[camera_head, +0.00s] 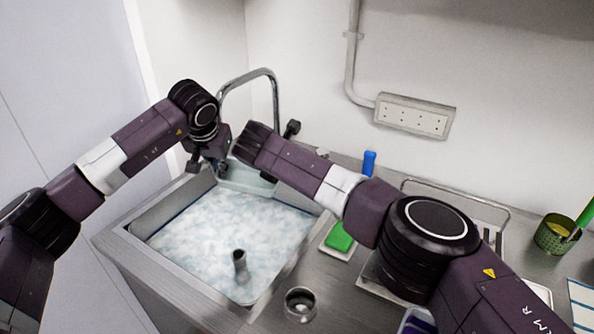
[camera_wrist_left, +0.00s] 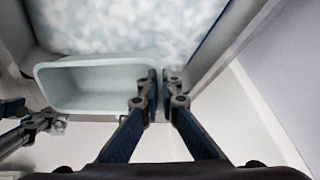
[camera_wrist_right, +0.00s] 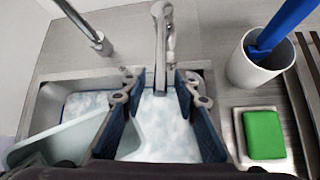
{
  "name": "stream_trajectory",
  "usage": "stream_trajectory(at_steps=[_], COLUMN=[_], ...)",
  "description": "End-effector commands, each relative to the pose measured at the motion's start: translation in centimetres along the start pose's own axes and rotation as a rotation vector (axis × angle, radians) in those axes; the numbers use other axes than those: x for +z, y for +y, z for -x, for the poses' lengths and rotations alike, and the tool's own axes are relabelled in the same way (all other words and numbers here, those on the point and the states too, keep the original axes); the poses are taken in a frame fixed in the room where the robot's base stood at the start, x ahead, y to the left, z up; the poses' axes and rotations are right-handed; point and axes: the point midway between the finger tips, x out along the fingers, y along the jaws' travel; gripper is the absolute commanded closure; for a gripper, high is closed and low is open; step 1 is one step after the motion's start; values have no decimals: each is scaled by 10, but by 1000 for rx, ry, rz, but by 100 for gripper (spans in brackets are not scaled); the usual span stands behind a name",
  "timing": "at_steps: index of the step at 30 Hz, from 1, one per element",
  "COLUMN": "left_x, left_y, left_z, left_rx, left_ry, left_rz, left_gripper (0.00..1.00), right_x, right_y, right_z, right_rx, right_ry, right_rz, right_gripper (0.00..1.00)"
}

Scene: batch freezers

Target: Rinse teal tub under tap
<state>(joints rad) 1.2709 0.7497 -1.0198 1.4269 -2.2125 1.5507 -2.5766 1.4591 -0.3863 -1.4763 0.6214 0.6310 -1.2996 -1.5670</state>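The pale teal tub (camera_head: 243,176) is at the back of the foamy sink (camera_head: 190,302), mostly behind my arms in the head view. It shows well in the left wrist view (camera_wrist_left: 85,92), above the water. My left gripper (camera_wrist_left: 162,82) has its fingers close together on either side of the tub's end wall. My right gripper (camera_wrist_right: 162,85) is open; the tub's other end (camera_wrist_right: 62,140) reaches between its fingers, nearer the left one. Contact there cannot be told. The curved metal tap (camera_head: 262,72) rises behind the tub; it also shows in the right wrist view (camera_wrist_right: 162,25).
A grey standpipe (camera_head: 240,266) stands in the water. A green sponge (camera_head: 339,238) lies right of the sink, near a blue-handled tool (camera_head: 369,163). A dish rack (camera_head: 470,205) and a green pot (camera_head: 553,236) are further right.

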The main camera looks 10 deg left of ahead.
Motion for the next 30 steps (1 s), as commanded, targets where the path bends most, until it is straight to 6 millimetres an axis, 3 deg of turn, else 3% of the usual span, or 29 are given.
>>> stream_trajectory(at_steps=[5, 12, 30], left_x=[0, 0, 0], left_y=[0, 0, 0], left_z=[0, 0, 0], left_rx=[0, 0, 0], left_ry=[1, 1, 1], left_rz=[0, 0, 0], left_gripper=[100, 100, 100], right_x=[0, 0, 0], right_y=[0, 0, -6], right_z=[0, 0, -2], right_rx=[0, 0, 25], right_ry=[0, 0, 13], right_rz=[0, 0, 27], right_gripper=[73, 99, 100])
